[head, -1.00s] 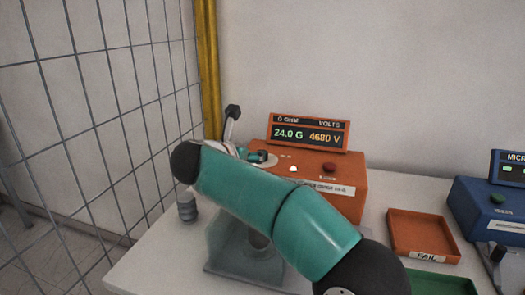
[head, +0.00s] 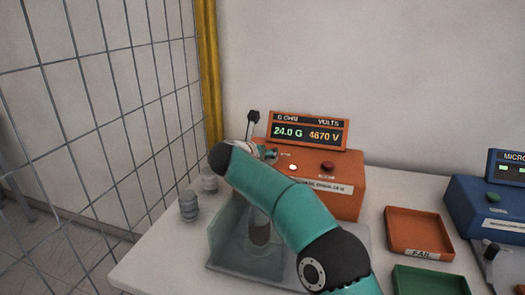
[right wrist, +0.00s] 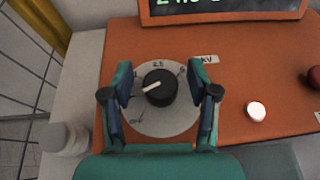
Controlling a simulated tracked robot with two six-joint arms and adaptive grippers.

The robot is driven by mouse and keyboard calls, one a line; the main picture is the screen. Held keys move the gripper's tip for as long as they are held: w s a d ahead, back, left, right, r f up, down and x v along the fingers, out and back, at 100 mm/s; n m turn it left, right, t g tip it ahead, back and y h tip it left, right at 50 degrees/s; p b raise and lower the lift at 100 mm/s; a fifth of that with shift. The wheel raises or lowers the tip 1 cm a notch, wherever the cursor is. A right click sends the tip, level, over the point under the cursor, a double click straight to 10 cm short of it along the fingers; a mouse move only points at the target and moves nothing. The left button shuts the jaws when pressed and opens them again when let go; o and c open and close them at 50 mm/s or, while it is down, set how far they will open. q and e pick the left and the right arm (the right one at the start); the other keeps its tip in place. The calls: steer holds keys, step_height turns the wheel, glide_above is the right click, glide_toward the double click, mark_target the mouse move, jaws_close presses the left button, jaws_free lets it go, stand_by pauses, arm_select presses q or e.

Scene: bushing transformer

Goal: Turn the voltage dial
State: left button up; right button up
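The voltage dial (right wrist: 160,87) is a black knob with a white pointer line on a pale round scale plate (right wrist: 155,124), in the right wrist view. Its pointer aims left and slightly down, between OFF and 2.5. My right gripper (right wrist: 160,82) is over the dial, one finger on each side of the knob, with gaps visible. In the head view my right arm hides most of the dial. The orange tester (head: 340,201) has a display (head: 308,132) reading 24.0 G and 4670 V. My left gripper is not in view.
A lit white button (right wrist: 256,112) and a red button (head: 327,166) are right of the dial. Grey ribbed cylinders (head: 189,206) stand left of the tester. An orange FAIL tray (head: 418,229), a green tray (head: 428,281) and a blue instrument (head: 487,213) are at right. A mesh fence (head: 100,110) stands left.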

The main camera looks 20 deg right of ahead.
jaws_close()
steer(key=shift+s+d+f+n+t+y+b, duration=0.15)
steer(key=shift+n+t+y+b, duration=0.2)
steer(key=shift+b, duration=0.3)
steer(key=shift+n+y+b, duration=0.35)
steer(key=shift+n+y, duration=0.1)
steer(key=shift+r+n+t+y, duration=0.2)
steer(key=shift+n+t+y, duration=0.45)
steer(key=shift+n+y, duration=0.25)
steer(key=shift+n+y+p, duration=0.3)
steer(key=shift+p, duration=0.05)
steer(key=shift+f+n+y, duration=0.1)
steer(key=shift+n+y, duration=0.2)
steer(key=shift+y, duration=0.1)
steer(key=shift+o, duration=0.5)
jaws_free()
steer(key=shift+a, duration=0.2)
